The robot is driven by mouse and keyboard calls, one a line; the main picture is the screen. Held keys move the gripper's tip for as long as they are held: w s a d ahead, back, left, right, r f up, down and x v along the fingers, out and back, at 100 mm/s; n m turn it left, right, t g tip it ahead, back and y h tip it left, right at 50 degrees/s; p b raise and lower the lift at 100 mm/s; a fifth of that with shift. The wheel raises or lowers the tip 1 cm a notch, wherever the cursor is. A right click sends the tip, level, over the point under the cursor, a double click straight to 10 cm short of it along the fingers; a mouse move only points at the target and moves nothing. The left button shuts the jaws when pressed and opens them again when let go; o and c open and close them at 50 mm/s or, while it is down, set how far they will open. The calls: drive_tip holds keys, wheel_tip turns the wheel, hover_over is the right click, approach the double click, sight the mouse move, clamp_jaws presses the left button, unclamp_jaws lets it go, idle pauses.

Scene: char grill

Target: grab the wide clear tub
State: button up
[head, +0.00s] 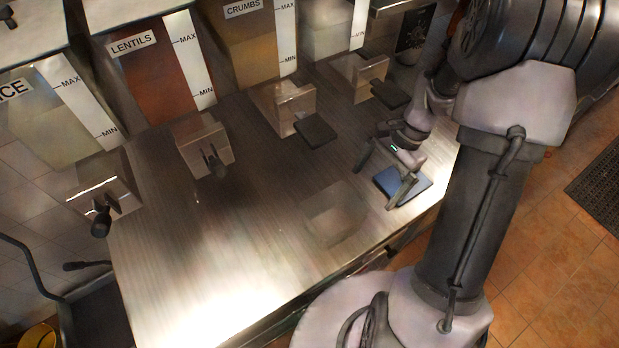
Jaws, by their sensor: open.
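A clear tub (336,214) stands on the steel counter in the head view, near the counter's front edge. It is see-through, so its rim and walls are faint. My gripper (373,189) is to the right of the tub and a little farther back, apart from it in the picture. Its two fingers are spread, with nothing seen between them. How high the fingertips are above the counter is hard to tell.
A flat blue item (402,186) lies behind my gripper. Dispensers labelled LENTILS (150,75) and CRUMBS (255,45) line the back, their spouts jutting over the counter (230,260). The counter left of the tub is clear.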

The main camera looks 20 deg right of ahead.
drive_tip(key=shift+a+f, duration=0.1)
drive_tip(key=shift+a, duration=0.25)
drive_tip(key=b, duration=0.3)
approach(321, 233)
drive_tip(key=shift+d, duration=0.2)
drive_tip(key=shift+s+a+f, duration=0.1)
drive_tip(key=shift+a+f, duration=0.1)
drive_tip(key=shift+a, duration=0.1)
drive_tip(key=b+x, duration=0.2)
drive_tip(key=x, duration=0.2)
drive_tip(key=shift+a+f, duration=0.15)
drive_tip(key=shift+f, duration=0.15)
drive_tip(key=shift+r, duration=0.1)
drive_tip(key=shift+f+b, duration=0.3)
drive_tip(key=shift+b, duration=0.05)
